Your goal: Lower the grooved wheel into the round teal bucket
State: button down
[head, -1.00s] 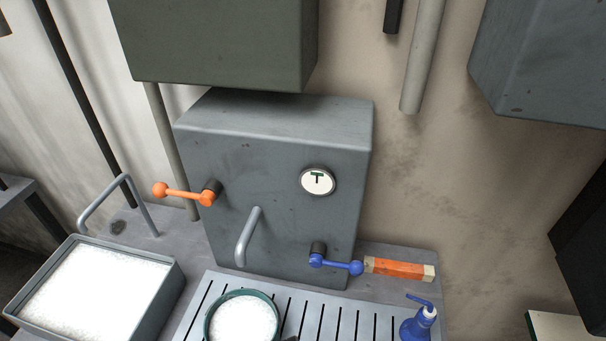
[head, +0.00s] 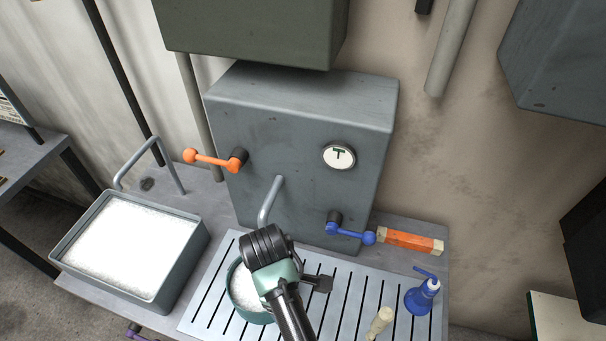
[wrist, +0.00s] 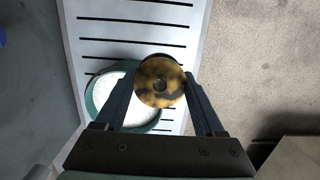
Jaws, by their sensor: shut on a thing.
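The grooved wheel (wrist: 161,82) shows in the wrist view as a round disc mottled yellow and black, with a dark centre. My gripper (wrist: 163,90) is shut on it, one finger on each side. The round teal bucket (wrist: 92,101), full of white foam, is below and partly behind the wheel and left finger. The wheel overlaps the bucket's right side in this view; its height above the rim is unclear. In the head view my arm covers part of the bucket (head: 236,306), and I cannot make out the wheel.
The bucket stands on a slotted metal tray (head: 348,290). A grey bin of white foam (head: 163,296) is at left. A grey cabinet (head: 310,130) with an orange lever (head: 212,160) and blue lever (head: 350,233) stands behind. A blue bottle (head: 422,298) and cream peg (head: 380,322) are at right.

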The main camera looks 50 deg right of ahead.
jog(key=w+d+b, duration=0.2)
jog(key=w+b, duration=0.4)
jog(key=w, duration=0.6)
jog(key=shift+f+b, duration=0.4)
jog(key=shift+d, duration=0.1)
jog(key=shift+f+b, duration=2.7)
jog(key=shift+f, duration=1.95)
jog(key=shift+f+b, duration=1.75)
jog(key=shift+f, duration=0.75)
grip_release()
